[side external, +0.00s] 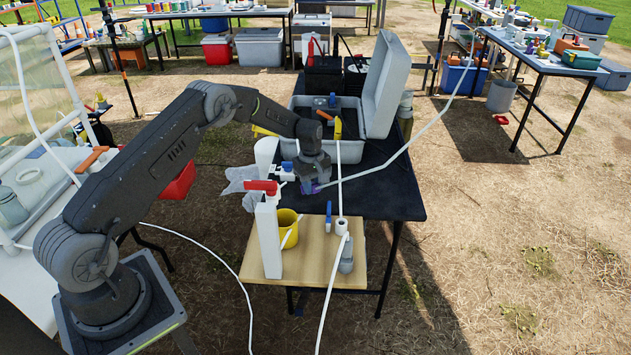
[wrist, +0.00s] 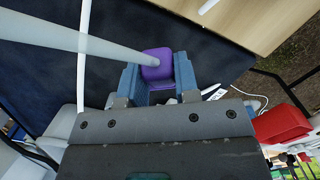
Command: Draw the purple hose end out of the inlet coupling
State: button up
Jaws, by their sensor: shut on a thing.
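My gripper (side external: 309,184) points down beside the white upright panel at the front of the dark table. In the wrist view its blue-grey fingers (wrist: 159,78) are shut on the purple hose end (wrist: 157,62). A pale hose (wrist: 75,38) runs from the purple end to the upper left. In the side view a bit of purple (side external: 315,188) shows at the fingertips, and the hose (side external: 370,168) runs off to the right and up. The inlet coupling is not clearly visible; my gripper hides that spot, so I cannot tell whether the purple end is still seated.
A red handle (side external: 262,187) sits on the white panel (side external: 267,240), close left of my gripper; it also shows in the wrist view (wrist: 282,122). A yellow bucket (side external: 288,222) stands on the wooden board (side external: 318,272) below. An open grey case (side external: 383,85) stands behind.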

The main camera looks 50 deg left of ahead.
aim_at(311, 200)
jog(key=m+y, duration=0.2)
jog(key=shift+a+m+t, duration=0.25)
jog(key=shift+m+t, duration=0.05)
jog(key=shift+m, duration=0.1)
jog(key=shift+a+m+t+y, duration=0.3)
jog(key=shift+m+t+y, duration=0.25)
jog(key=shift+m, duration=0.55)
jog(key=m+t, duration=0.1)
jog(key=m, duration=0.1)
jog(key=a+m+t, duration=0.1)
jog(key=shift+w+a+r+m+t+y, duration=0.15)
jog(key=shift+w+m+t+y, duration=0.1)
jog(key=shift+w+m+y, duration=0.15)
jog(key=shift+w+a+r+m+t+h, duration=0.2)
jog(key=shift+w+m+t, duration=0.25)
jog(key=shift+m+t, duration=0.5)
jog(key=shift+f, duration=2.5)
jog(key=shift+f, duration=0.35)
jog(key=shift+f+m, duration=0.25)
jog(key=shift+f, duration=0.4)
